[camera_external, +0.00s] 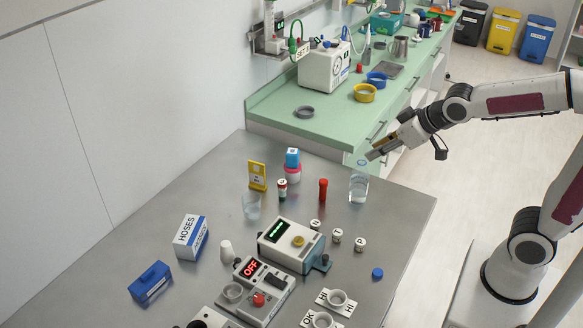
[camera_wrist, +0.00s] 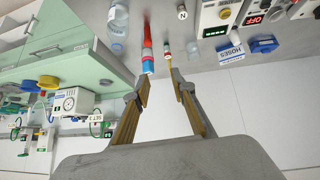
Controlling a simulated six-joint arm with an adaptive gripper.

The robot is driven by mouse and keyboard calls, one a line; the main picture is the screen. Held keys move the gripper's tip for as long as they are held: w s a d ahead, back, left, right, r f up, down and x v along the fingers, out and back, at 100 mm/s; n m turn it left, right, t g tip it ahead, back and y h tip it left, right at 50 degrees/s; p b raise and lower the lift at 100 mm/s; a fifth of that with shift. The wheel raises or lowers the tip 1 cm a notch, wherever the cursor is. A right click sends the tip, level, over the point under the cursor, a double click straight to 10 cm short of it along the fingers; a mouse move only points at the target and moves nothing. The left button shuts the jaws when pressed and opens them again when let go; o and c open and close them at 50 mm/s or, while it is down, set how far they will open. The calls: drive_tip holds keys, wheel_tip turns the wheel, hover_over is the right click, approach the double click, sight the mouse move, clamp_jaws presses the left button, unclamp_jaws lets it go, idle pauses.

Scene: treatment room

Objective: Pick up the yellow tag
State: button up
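My gripper (camera_external: 374,153) is held in the air to the right of the tag, past the clear bottle. In the wrist view my gripper (camera_wrist: 161,86) is open, with nothing between its fingers.
Close to the tag stand a clear cup (camera_external: 251,206), a small vial (camera_external: 282,190) and a red tube (camera_external: 323,190). A clear bottle (camera_external: 359,182) stands near the table's right edge. Devices fill the front. The table's left part (camera_external: 170,200) has bare room.

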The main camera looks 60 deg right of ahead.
drive_tip(key=w+d+f+t, duration=0.1)
drive_tip(key=w+f, duration=0.3)
drive_tip(key=w, duration=0.7)
drive_tip(key=w+d+f+t, duration=0.15)
drive_tip(key=w+f, duration=0.25)
drive_tip(key=w, duration=0.7)
drive_tip(key=n+t+y, duration=0.1)
drive_tip(key=t+y, duration=0.1)
drive_tip(key=t, duration=0.1)
approach(258, 185)
wheel_tip(258, 185, up, 5)
drive_tip(key=w, duration=0.2)
drive_tip(key=shift+w+d+f, duration=0.25)
drive_tip(key=shift+w+f, duration=0.1)
drive_tip(key=shift+f, duration=0.2)
drive_tip(key=shift+w, duration=0.1)
drive_tip(key=shift+x, duration=1.2)
drive_tip(key=shift+w+f, duration=0.1)
drive_tip(key=shift+f, duration=0.1)
drive_tip(key=shift+a+x, duration=0.2)
drive_tip(key=shift+x, duration=2.25)
